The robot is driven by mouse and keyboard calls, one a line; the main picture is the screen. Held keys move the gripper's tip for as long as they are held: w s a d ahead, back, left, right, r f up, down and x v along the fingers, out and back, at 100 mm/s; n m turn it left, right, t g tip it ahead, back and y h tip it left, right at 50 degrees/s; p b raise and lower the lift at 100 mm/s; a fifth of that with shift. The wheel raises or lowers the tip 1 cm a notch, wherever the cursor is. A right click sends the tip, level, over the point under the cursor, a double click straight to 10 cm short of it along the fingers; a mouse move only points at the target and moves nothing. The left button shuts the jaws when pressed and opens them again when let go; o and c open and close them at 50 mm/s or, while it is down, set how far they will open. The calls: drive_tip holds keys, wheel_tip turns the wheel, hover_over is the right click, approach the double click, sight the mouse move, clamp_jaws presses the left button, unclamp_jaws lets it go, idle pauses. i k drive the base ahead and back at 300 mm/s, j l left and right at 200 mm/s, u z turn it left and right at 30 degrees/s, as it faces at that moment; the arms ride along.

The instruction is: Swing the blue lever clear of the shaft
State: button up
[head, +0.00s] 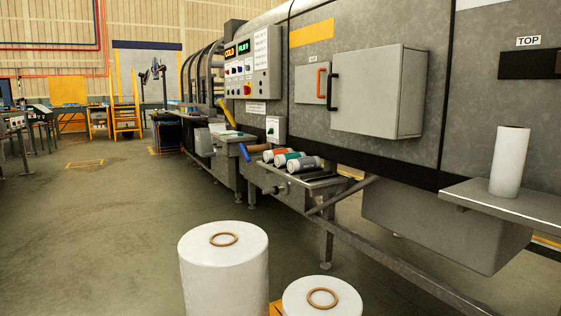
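The blue lever (244,153) is a short bar at the near left end of the roller bench on the long grey machine. It stands tilted, its top leaning left, beside an orange-banded roll. A stubby grey shaft end (280,190) sticks out of the bench front, below and right of the lever. I cannot tell whether this is the shaft meant, or whether the lever touches any shaft. My gripper is not in view.
Rolls with orange, green and grey bands (288,158) lie on the bench. A yellow lever (227,113) is behind. Large white rolls (222,275) (322,300) stand in front. A shelf (515,203) juts out at right. The floor (100,220) at left is clear.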

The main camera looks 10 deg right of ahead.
sight(247, 155)
drive_tip(key=j+z, duration=0.1)
drive_tip(key=j, duration=0.4)
drive_tip(key=k+j+z, duration=0.1)
drive_tip(key=j, duration=0.4)
drive_tip(key=k+j+z, duration=0.15)
drive_tip(key=j, duration=0.35)
drive_tip(key=k+j+z, duration=0.1)
drive_tip(key=j, duration=0.4)
drive_tip(key=i+j+z, duration=0.1)
drive_tip(key=j, duration=0.3)
drive_tip(key=i+j+z, duration=0.1)
drive_tip(key=j, duration=0.35)
drive_tip(key=i+j+z, duration=0.15)
drive_tip(key=j, duration=0.3)
drive_tip(key=i+j+z, duration=0.1)
drive_tip(key=j, duration=0.4)
drive_tip(key=i+j+z, duration=0.15)
drive_tip(key=i+j, duration=0.5)
drive_tip(key=i+j+z, duration=0.15)
drive_tip(key=i+j, duration=0.6)
drive_tip(key=j, duration=0.75)
drive_tip(key=j+z, duration=0.1)
drive_tip(key=j, duration=0.75)
drive_tip(key=i+j+z, duration=0.1)
drive_tip(key=i+j, duration=0.7)
drive_tip(key=i+l, duration=0.2)
drive_tip(key=i, duration=0.75)
drive_tip(key=i+l+z, duration=0.15)
drive_tip(key=i, duration=0.75)
